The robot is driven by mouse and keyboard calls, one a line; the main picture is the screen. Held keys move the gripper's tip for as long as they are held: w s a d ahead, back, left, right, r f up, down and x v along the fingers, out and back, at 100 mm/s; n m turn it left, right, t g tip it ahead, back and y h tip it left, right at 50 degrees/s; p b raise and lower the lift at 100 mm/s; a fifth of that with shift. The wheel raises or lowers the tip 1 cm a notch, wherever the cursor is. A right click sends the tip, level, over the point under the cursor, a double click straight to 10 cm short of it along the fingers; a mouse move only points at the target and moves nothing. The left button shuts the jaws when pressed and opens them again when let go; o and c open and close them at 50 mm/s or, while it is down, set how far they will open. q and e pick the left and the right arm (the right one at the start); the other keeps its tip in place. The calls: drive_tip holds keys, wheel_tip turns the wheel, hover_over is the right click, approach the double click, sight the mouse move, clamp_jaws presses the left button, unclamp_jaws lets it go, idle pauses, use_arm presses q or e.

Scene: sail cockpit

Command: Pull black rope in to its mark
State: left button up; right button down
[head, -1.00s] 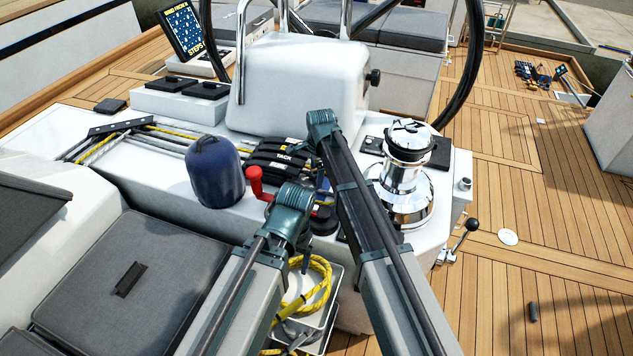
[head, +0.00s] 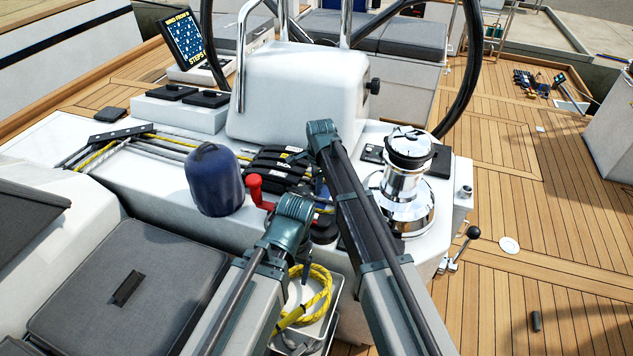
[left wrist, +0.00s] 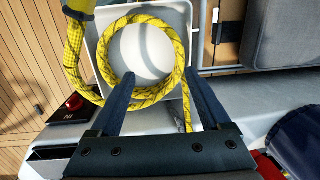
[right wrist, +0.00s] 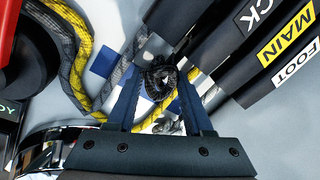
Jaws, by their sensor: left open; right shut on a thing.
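In the right wrist view, a dark, braided black rope (right wrist: 160,82) is bunched between the fingers of my right gripper (right wrist: 160,88), which is shut on it beside the clutch levers. In the head view the yellow coil (head: 322,300) shows in the bin under my left arm. I cannot make out a mark on the black rope.
Black clutches (head: 272,162) labelled MAIN and FOOT (right wrist: 300,70) stand beside the held rope. A blue drum-shaped thing (head: 214,180), a red handle (head: 255,190) and a silver winch (head: 408,185) stand close around my arms. Grey cushions (head: 125,290) lie at left; wooden deck (head: 500,305) is open at right.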

drive_tip(key=s+d, duration=0.1)
drive_tip(key=d, duration=0.4)
drive_tip(key=s+d, duration=0.1)
drive_tip(key=d, duration=0.1)
drive_tip(key=shift+s+d, duration=0.15)
drive_tip(key=shift+s, duration=0.2)
drive_tip(key=shift+c, duration=1.5)
unclamp_jaws()
drive_tip(key=shift+r, duration=0.15)
wheel_tip(320, 180, up, 13)
drive_tip(key=s+p, duration=0.2)
drive_tip(key=p, duration=1.1)
drive_tip(key=shift+s+d+r+p, duration=0.15)
drive_tip(key=shift+s+d+p, duration=0.1)
drive_tip(key=shift+p, duration=0.05)
